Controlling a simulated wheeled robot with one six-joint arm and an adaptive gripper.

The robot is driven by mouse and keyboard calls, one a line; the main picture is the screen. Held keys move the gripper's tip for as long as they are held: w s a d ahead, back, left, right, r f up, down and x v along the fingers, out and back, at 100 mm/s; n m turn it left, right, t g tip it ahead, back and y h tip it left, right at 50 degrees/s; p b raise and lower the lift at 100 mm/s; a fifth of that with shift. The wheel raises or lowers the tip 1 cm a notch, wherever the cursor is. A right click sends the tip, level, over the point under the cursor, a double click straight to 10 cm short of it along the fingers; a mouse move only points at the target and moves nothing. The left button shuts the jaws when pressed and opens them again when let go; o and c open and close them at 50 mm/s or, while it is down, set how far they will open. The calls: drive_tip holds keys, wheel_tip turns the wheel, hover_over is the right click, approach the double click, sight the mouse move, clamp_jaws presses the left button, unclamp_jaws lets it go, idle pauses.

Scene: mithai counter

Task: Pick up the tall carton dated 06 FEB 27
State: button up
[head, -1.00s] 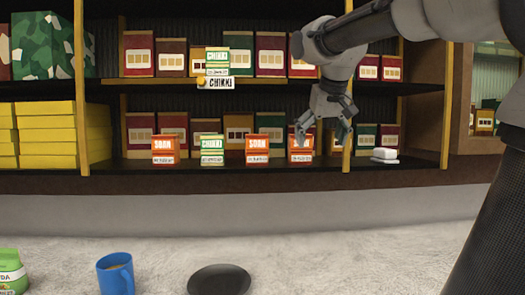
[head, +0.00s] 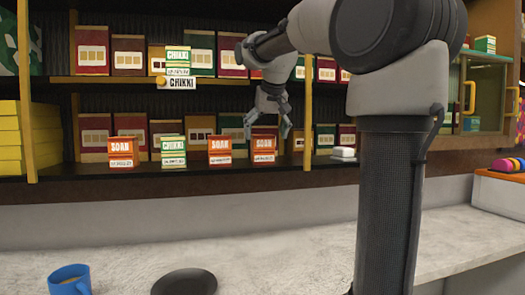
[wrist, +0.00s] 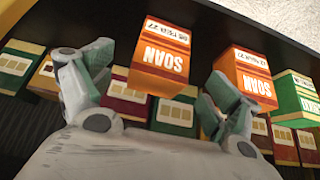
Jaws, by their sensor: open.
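An orange and white SOAN carton (head: 264,149) stands upright at the right end of the lower shelf's front row. In the wrist view, the same carton (wrist: 160,58) appears upside down between my fingers; its date seems to end in FEB 27, but the day is hard to read. My gripper (head: 268,128) is open and empty, pointing down just above or in front of this carton, with no clear contact. A second SOAN carton (head: 220,151), a green CHIKKI carton (head: 172,150) and another SOAN carton (head: 122,152) stand to its left. Their dates are unreadable.
Dark packets (head: 162,128) stand behind the row. Another CHIKKI carton (head: 178,67) stands on the upper shelf above a CHIKKI tag (head: 182,84). A blue mug (head: 69,281) and dark plate (head: 184,282) sit on the counter.

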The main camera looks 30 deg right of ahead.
sight(263, 138)
drive_tip(key=w+f, duration=0.1)
drive_tip(key=w+d+f, duration=0.1)
drive_tip(key=w, duration=0.1)
drive_tip(key=shift+w+f, duration=0.1)
drive_tip(key=shift+f, duration=0.25)
drive_tip(key=c, duration=1.3)
drive_tip(key=shift+r, duration=0.1)
